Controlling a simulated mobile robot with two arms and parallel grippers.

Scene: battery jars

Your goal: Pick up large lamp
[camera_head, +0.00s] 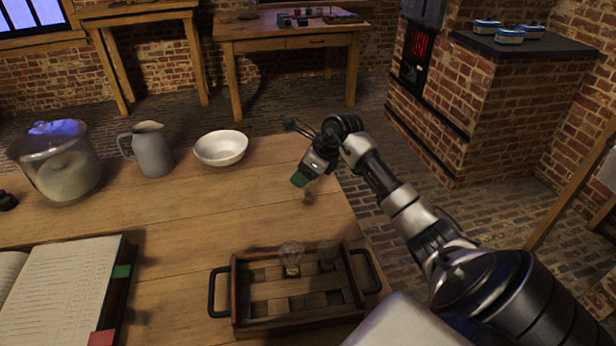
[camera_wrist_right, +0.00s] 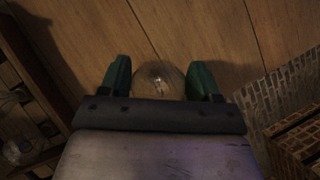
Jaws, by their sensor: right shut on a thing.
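My right gripper (camera_head: 302,178) is over the right part of the wooden table, to the right of the white bowl. In the right wrist view its green fingers (camera_wrist_right: 160,80) are on either side of a round clear glass lamp (camera_wrist_right: 158,76), shut on it. In the head view this lamp (camera_head: 310,188) shows only faintly by the fingertips; the gripper hides much of it. Two other glass lamps, one clear (camera_head: 290,256) and one fainter (camera_head: 327,252), stand in the wooden tray (camera_head: 240,300). My left gripper is not in view.
A white bowl (camera_head: 221,148), a grey jug (camera_head: 152,150) and a lidded glass jar (camera_head: 60,165) stand along the table's far side. An open book (camera_head: 65,290) lies at left. The table (camera_head: 200,215) is clear between bowl and tray.

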